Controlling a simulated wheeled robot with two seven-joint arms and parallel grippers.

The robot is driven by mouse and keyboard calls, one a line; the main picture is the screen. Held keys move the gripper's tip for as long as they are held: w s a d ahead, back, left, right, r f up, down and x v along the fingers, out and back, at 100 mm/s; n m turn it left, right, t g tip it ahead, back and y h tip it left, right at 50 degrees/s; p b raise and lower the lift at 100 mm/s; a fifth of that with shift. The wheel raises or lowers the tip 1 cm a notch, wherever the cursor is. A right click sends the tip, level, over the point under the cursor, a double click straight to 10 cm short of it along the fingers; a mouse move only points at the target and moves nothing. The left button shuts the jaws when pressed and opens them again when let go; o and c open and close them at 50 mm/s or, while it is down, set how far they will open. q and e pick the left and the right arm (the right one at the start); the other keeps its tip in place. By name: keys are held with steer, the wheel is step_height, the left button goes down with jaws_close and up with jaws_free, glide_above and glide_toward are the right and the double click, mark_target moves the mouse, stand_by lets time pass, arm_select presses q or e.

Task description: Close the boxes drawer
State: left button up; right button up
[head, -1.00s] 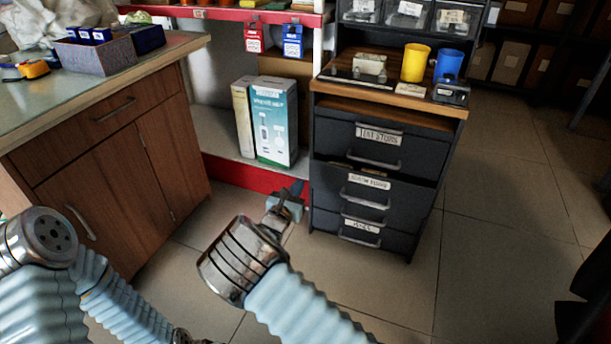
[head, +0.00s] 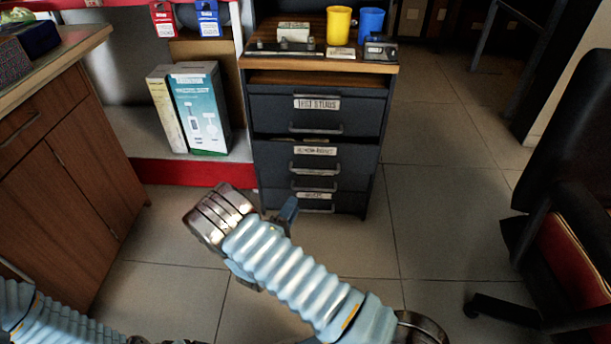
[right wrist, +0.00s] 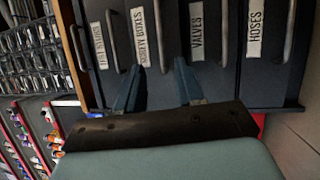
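The dark drawer cabinet (head: 262,165) stands ahead under a wooden top. Its second drawer, the boxes drawer (head: 345,158), sticks out from the cabinet, with a dark gap and some contents showing above its front. In the right wrist view, turned sideways, the boxes drawer's label (right wrist: 138,38) and handle (right wrist: 158,35) show. My right gripper (head: 290,205) is low in front of the cabinet; in the right wrist view (right wrist: 158,68) its two blue fingers are apart and empty, pointing at the drawer fronts. Whether they touch is unclear. My left gripper is out of view.
A wooden counter (head: 60,170) stands at the left. Boxed goods (head: 200,110) sit on a low shelf beside the cabinet. Yellow (head: 339,25) and blue (head: 370,24) cups stand on the cabinet top. A chair (head: 575,215) is at the right; tiled floor between is clear.

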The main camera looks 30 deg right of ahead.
steer(key=w+d+r+m, duration=0.1)
steer(key=w+d+r, duration=0.1)
steer(key=w+d, duration=0.5)
steer(key=d, duration=0.4)
steer(key=shift+w+d+b, duration=0.15)
steer(key=shift+w+b, duration=0.1)
steer(key=shift+b, duration=0.1)
jaws_close()
stand_by(1.0)
